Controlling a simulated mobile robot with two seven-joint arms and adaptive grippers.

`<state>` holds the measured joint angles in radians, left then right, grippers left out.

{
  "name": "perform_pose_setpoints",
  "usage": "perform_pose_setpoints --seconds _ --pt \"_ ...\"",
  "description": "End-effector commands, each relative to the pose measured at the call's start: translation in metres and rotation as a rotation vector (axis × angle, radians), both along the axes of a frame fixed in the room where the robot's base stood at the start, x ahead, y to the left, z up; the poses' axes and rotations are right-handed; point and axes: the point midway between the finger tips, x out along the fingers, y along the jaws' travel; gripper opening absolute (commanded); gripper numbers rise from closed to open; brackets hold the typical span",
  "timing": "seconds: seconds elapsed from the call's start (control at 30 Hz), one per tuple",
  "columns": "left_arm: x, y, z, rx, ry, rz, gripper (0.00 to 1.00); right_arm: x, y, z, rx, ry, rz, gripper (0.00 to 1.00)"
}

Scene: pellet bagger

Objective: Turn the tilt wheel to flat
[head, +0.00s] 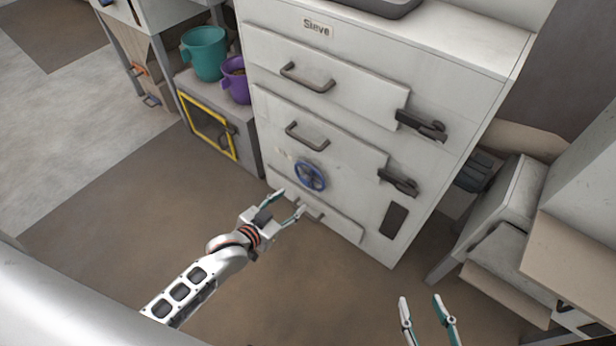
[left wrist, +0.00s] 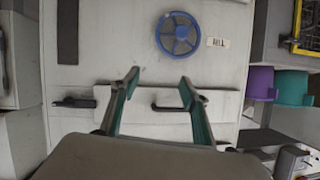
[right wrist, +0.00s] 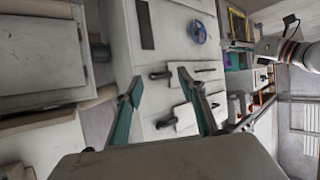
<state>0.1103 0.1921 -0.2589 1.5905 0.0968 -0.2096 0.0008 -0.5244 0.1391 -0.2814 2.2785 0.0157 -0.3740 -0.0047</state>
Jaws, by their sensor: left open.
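The tilt wheel (head: 310,175) is a blue spoked handwheel on the lower front of the white cabinet marked "Sieve" (head: 317,27). In the left wrist view the wheel (left wrist: 178,34) is beyond the fingertips, beside a small label (left wrist: 216,42) reading "Tilt". It also shows in the right wrist view (right wrist: 198,31). My left gripper (head: 290,202) is open and empty, in front of the cabinet just below the wheel in the head view, and apart from it. My right gripper (head: 424,302) is open and empty at the bottom of the head view, far from the wheel.
Drawers with dark handles (head: 307,78) and black latches (head: 421,125) are on the cabinet front. A teal bucket (head: 204,53) and a purple bucket (head: 236,80) stand at left above a yellow-framed door (head: 209,125). Grey machinery (head: 507,205) stands at right. The brown floor (head: 120,215) is clear.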

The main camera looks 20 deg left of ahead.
Motion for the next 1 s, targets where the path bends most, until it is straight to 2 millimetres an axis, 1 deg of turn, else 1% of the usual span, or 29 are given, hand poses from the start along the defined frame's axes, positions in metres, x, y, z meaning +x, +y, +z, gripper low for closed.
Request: perform_pose_setpoints --seconds 0.03,0.2,0.3,0.4,0.5,0.67,0.77,0.87,1.0 --pt "0.008 0.004 -0.037 -0.001 0.024 0.004 0.45 -0.008 0.003 -0.021 0.013 0.032 0.0 0.4" --pt "0.056 0.015 -0.084 -0.016 0.024 0.016 0.45 -0.01 0.01 -0.032 0.05 0.046 -0.003 0.4" --pt "0.079 0.022 -0.102 -0.022 0.019 0.023 0.45 -0.009 0.012 -0.034 0.067 0.049 -0.006 0.4" --pt "0.097 0.026 -0.11 -0.027 0.012 0.03 0.45 -0.008 0.014 -0.033 0.078 0.047 -0.009 0.4" --pt "0.109 0.028 -0.11 -0.03 0.002 0.033 0.45 -0.006 0.014 -0.03 0.085 0.041 -0.01 0.4" --pt "0.12 0.028 -0.109 -0.032 -0.006 0.033 0.45 -0.004 0.016 -0.026 0.102 0.034 -0.013 0.4" --pt "0.129 0.025 -0.115 -0.032 -0.004 0.033 0.45 -0.003 0.019 -0.025 0.122 0.033 -0.017 0.4" --pt "0.14 0.022 -0.123 -0.032 -0.001 0.033 0.45 -0.004 0.024 -0.027 0.156 0.04 -0.026 0.4" --pt "0.157 0.018 -0.131 -0.031 0.001 0.033 0.45 -0.01 0.037 -0.032 0.243 0.066 -0.047 0.4"
